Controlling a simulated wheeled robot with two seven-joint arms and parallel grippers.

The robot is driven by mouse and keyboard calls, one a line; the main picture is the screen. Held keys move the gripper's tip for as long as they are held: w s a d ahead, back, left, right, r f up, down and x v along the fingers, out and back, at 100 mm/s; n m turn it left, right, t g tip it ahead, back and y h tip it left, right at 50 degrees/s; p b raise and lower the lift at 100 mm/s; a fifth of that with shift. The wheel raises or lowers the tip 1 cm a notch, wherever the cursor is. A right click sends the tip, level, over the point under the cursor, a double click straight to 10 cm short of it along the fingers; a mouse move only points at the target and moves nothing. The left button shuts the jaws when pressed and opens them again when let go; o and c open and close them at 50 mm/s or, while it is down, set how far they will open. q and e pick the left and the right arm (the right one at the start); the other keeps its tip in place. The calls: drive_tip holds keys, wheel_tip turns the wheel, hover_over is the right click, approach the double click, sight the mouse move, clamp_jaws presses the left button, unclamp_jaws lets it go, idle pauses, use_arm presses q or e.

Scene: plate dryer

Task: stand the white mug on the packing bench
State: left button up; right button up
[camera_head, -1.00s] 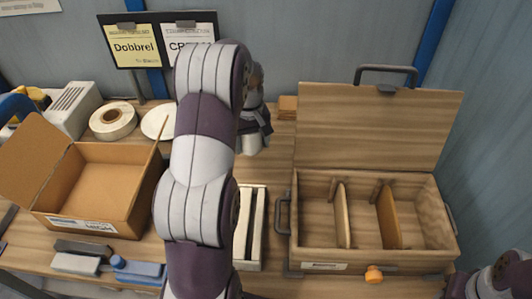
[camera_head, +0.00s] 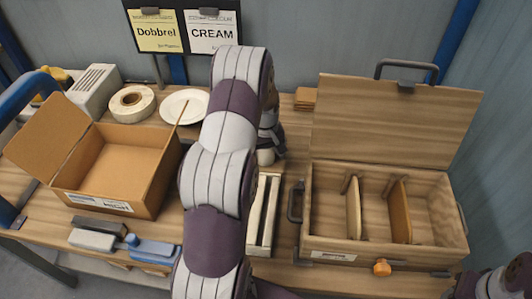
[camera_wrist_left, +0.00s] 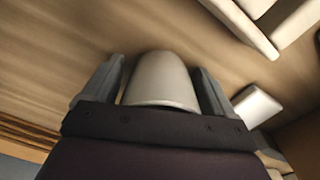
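The white mug (camera_head: 265,157) shows partly below my left gripper (camera_head: 269,140) in the head view, behind my left arm. In the left wrist view the white mug (camera_wrist_left: 162,80) sits between the two fingers of my left gripper (camera_wrist_left: 160,88). The fingers lie close along both its sides, and it moves with them. I cannot tell whether its base touches the packing bench (camera_head: 296,135), a wood-topped table. My right gripper is out of view; only part of my right arm shows at the lower right.
A wooden case (camera_head: 330,245) with an open lid and dividers stands at the right. A narrow tray (camera_head: 252,249) lies in front of the mug. An open cardboard box (camera_head: 110,175), tape roll (camera_head: 131,103) and white plate (camera_head: 185,106) are at the left.

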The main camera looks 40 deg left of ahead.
use_arm(q)
drive_tip(key=shift+o, duration=0.3)
drive_tip(key=shift+r, duration=0.25)
wheel_tip(320, 180, up, 12)
drive_tip(key=b, duration=0.1)
